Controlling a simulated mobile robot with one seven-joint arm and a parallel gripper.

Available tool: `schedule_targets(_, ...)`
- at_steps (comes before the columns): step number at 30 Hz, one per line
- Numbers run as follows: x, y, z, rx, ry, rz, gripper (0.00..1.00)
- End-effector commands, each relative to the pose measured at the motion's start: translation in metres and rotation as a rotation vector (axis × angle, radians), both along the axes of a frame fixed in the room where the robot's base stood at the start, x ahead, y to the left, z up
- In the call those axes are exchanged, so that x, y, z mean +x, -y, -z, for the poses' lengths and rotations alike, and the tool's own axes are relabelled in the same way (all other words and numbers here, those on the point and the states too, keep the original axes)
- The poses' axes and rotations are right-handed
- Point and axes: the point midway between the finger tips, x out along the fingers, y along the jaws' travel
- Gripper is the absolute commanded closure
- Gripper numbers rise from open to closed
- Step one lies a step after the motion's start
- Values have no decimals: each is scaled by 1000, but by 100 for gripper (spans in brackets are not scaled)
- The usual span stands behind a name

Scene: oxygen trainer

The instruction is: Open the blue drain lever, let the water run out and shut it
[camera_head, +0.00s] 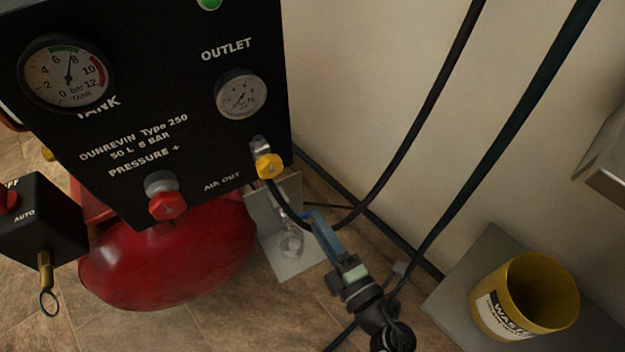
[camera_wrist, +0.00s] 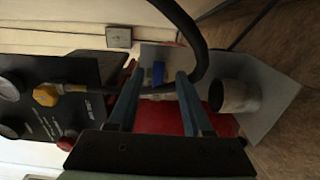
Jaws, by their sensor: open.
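The blue drain lever (camera_wrist: 158,73) shows in the wrist view as a small bright blue piece between my fingertips, with the red tank behind and below it. In the head view a small patch of the same blue (camera_head: 308,214) shows at the tips of my gripper (camera_head: 316,222), low beside the tank. My gripper is open, one finger on each side of the lever in the wrist view. I cannot tell whether either finger touches it.
The black gauge panel (camera_head: 135,185) and red tank (camera_head: 170,255) stand at the left. A black hose (camera_head: 425,115) runs from the yellow knob (camera_head: 268,166) past my gripper. A yellow waste bin (camera_head: 500,305) stands at the lower right, beside the wall.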

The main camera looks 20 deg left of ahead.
Motion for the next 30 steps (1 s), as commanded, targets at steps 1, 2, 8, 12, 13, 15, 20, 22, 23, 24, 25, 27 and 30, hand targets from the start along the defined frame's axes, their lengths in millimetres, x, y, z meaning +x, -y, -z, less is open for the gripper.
schedule_targets(1, 3, -4, 1, 0, 3, -3, 50)
schedule_targets(2, 5, -7, 2, 0, 4, -3, 50)
schedule_targets(8, 25, -33, 2, 0, 6, -3, 50)
schedule_targets(12, 37, -47, 1, 1, 6, -2, 50)
schedule_targets(13, 39, -50, 1, 1, 5, -1, 50)
schedule_targets(15, 42, -54, 1, 1, 4, -1, 50)
schedule_targets(20, 45, -57, -1, 1, 3, 1, 50)
schedule_targets(22, 45, -57, -1, 1, 3, 1, 50)
schedule_targets(23, 45, -57, -1, 1, 3, 1, 50)
schedule_targets(24, 45, -57, -1, 1, 3, 1, 50)
schedule_targets(25, 45, -57, -1, 1, 3, 1, 50)
schedule_targets(27, 45, -57, -1, 1, 3, 1, 61)
schedule_targets(30, 45, -57, -1, 1, 3, 1, 79)
